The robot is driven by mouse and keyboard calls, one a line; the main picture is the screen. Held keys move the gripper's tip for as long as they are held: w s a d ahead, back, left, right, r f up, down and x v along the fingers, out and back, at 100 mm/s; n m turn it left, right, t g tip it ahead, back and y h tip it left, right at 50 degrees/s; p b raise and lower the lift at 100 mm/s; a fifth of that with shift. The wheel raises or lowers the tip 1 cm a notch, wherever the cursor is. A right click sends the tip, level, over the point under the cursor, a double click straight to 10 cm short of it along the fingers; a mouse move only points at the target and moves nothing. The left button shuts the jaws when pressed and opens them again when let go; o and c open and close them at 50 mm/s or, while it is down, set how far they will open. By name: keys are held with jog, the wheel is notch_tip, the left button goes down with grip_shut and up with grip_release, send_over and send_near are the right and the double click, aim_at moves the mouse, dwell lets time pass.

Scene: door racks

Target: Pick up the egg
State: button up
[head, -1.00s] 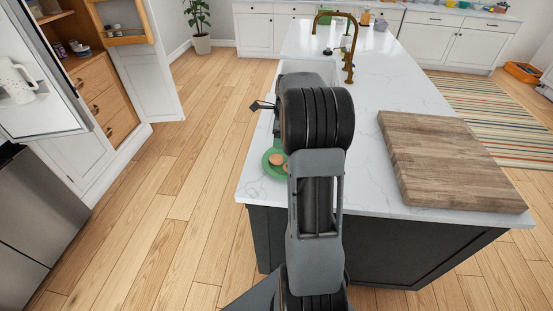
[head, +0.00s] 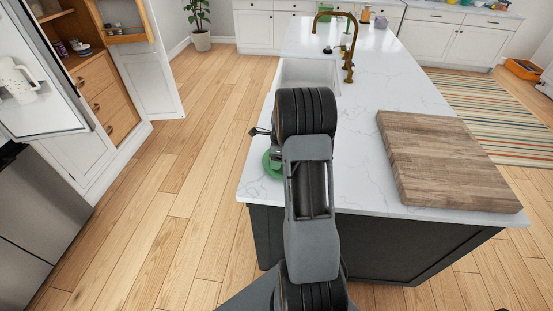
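A green plate (head: 270,166) lies on the near left corner of the white island countertop. Only its left part shows in the head view, and no egg can be seen on that part. My arm stands in front of the plate and hides its right side. A dark piece of my gripper (head: 261,131) sticks out to the left of the arm, beyond the plate in the picture. The rest of the gripper and its fingertips are hidden, so I cannot tell whether it is open or holds anything.
A thick wooden cutting board (head: 445,160) lies on the right of the countertop (head: 375,85). A white sink (head: 306,76) and a brass faucet (head: 350,45) are farther back. An open fridge door (head: 35,75) stands at the left. The wooden floor between is clear.

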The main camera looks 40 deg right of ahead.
jog(key=c, duration=0.7)
jog(key=shift+r, duration=0.1)
